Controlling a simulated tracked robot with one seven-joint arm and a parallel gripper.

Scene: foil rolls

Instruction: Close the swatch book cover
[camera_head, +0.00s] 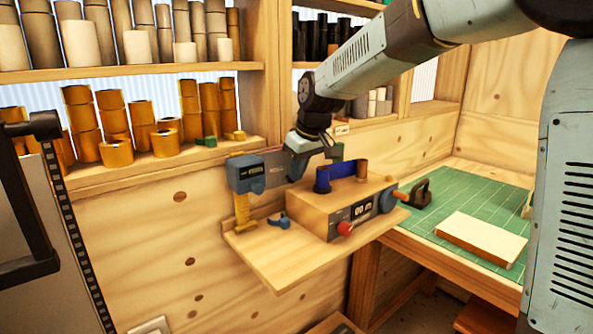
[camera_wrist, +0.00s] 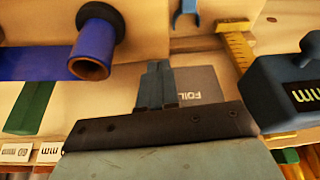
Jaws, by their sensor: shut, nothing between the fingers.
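A thick cream slab (camera_head: 483,238), which looks like the swatch book, lies flat on the green cutting mat (camera_head: 455,203) at the right of the head view. I cannot make out its cover or tell how far it stands open. My gripper (camera_head: 297,178) is far to its left, above the small wooden shelf. In the wrist view my gripper (camera_wrist: 157,68) has its fingers together with nothing between them. A grey plate marked FOIL (camera_wrist: 198,84) shows beside the fingers. The book is not in the wrist view.
A wooden machine (camera_head: 335,205) with a blue roll (camera_head: 345,170) and red knob stands on the shelf (camera_head: 275,262). A blue-grey gauge (camera_head: 245,175) is left of my gripper. A dark handled tool (camera_head: 421,193) stands on the mat, between machine and slab. Foil rolls fill the shelves behind.

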